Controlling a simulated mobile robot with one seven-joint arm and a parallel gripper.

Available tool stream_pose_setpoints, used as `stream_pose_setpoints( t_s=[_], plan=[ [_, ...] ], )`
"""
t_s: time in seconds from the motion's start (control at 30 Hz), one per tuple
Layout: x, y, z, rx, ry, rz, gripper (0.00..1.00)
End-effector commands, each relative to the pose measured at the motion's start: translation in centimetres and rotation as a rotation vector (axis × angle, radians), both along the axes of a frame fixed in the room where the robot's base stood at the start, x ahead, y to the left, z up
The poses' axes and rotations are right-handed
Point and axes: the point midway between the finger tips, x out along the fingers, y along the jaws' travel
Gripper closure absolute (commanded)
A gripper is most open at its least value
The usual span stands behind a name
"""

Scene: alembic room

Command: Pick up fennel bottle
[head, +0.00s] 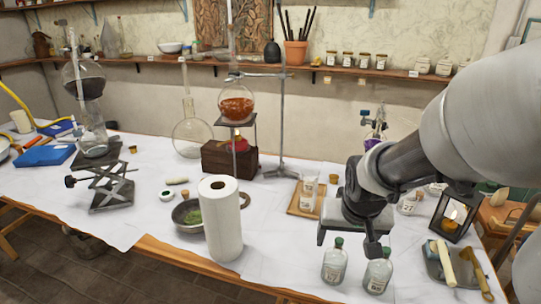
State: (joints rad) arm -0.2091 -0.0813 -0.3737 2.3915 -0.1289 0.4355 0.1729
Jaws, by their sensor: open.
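Two clear glass bottles with green stoppers stand upright side by side near the table's front edge: a left bottle (334,262) and a right bottle (378,272). Each has a small label that is too small to read, so I cannot tell which one is fennel. My gripper (347,243) is open and empty. It points down over these two bottles, with one finger to the left of the left bottle and the other near the right bottle's stopper. I cannot tell whether it touches either. A further small labelled bottle (408,204) stands behind, partly hidden by my arm.
A paper towel roll (221,222) stands left of the bottles, beside a metal bowl (187,222). A wooden board (293,208) with small jars lies behind. A tray with tools (455,272) and a lantern (455,212) are on the right. Bare cloth (285,255) lies left of the bottles.

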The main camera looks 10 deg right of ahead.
Motion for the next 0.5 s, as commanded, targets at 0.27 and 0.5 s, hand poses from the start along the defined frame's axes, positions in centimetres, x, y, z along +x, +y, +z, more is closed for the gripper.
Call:
stream_pose_setpoints(
  t_s=[0.27,0.5],
  plan=[
    [1.4,-0.4,-4.4,-0.001,0.007,-0.003,0.26],
    [3.4,-1.0,-9.2,-0.002,0.004,-0.004,0.26]
  ],
)
